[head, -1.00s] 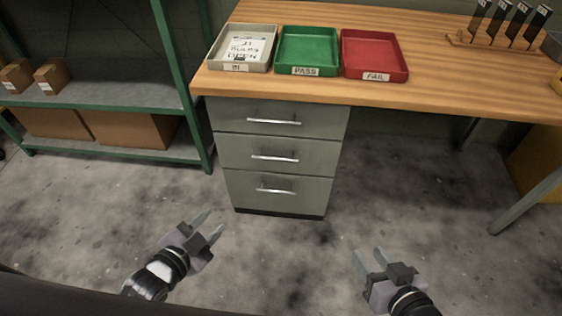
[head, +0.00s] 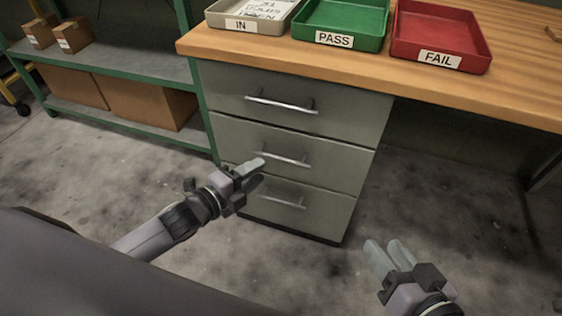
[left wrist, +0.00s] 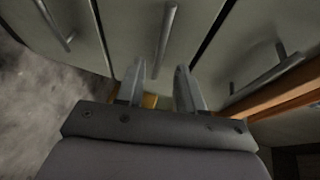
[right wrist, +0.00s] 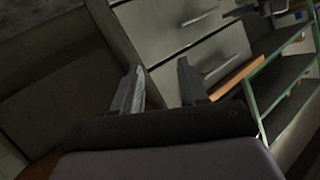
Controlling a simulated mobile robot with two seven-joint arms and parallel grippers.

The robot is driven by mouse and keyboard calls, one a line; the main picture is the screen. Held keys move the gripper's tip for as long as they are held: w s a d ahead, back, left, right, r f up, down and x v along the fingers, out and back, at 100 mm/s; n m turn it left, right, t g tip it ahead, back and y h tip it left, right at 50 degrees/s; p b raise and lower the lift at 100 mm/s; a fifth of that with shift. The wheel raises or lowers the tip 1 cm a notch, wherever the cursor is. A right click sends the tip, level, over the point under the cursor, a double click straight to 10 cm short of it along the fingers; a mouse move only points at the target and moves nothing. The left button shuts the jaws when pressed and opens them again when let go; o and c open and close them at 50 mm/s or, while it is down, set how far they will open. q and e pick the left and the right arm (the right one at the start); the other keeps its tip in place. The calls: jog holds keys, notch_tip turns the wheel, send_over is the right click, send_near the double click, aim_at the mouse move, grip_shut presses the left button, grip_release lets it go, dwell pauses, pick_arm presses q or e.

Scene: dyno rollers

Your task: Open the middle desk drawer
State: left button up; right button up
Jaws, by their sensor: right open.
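The grey drawer unit under the desk has three drawers, all shut. The middle drawer (head: 325,159) has a horizontal bar handle (head: 280,156). My left gripper (head: 256,173) is in front of the unit, just left of and slightly below that handle, apart from it. In the left wrist view the fingers (left wrist: 160,88) are open and empty, and the middle handle (left wrist: 165,40) lies ahead between them. My right gripper (head: 385,252) is open and empty above the floor, right of the unit. Its fingers also show apart in the right wrist view (right wrist: 160,85).
The top handle (head: 281,104) and bottom handle (head: 284,200) are close above and below. The desk top (head: 240,47) overhangs and carries an IN tray (head: 244,24), a green tray (head: 335,39) and a red tray (head: 440,58). A green shelf (head: 120,62) stands left. Floor in front is clear.

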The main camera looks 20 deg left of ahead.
aim_at(277, 159)
pick_arm(q)
jog(key=shift+b+x, duration=1.3)
jog(key=shift+x, duration=2.1)
grip_shut()
